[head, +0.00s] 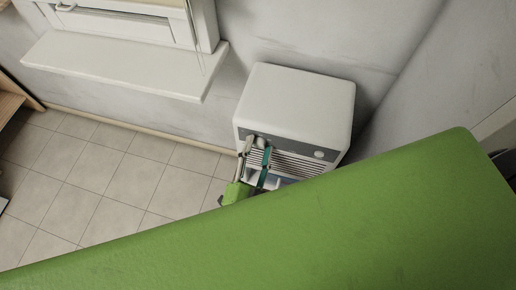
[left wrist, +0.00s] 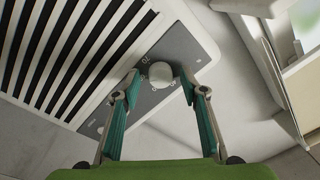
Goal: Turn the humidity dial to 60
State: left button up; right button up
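The humidity dial (left wrist: 161,74) is a round pale knob on a grey panel (left wrist: 188,48) with printed numbers, among them what looks like 70 and 40, in the left wrist view. I cannot read its setting. The panel belongs to a white box-shaped appliance (head: 297,100) standing by the wall in the head view. My left gripper (left wrist: 160,76) is open, its teal-padded fingers on either side of the dial with small gaps visible. In the head view the left gripper (head: 257,150) is at the left end of the appliance's front. My right gripper is not in view.
A second round knob (head: 319,154) is at the right of the appliance's front, above dark slats. A white windowsill (head: 125,65) juts out at the left. The tiled floor (head: 110,180) is clear there. A green surface blocks much of the foreground.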

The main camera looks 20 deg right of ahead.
pick_arm(q)
jog(key=shift+s, duration=0.1)
jog(key=v, duration=1.2)
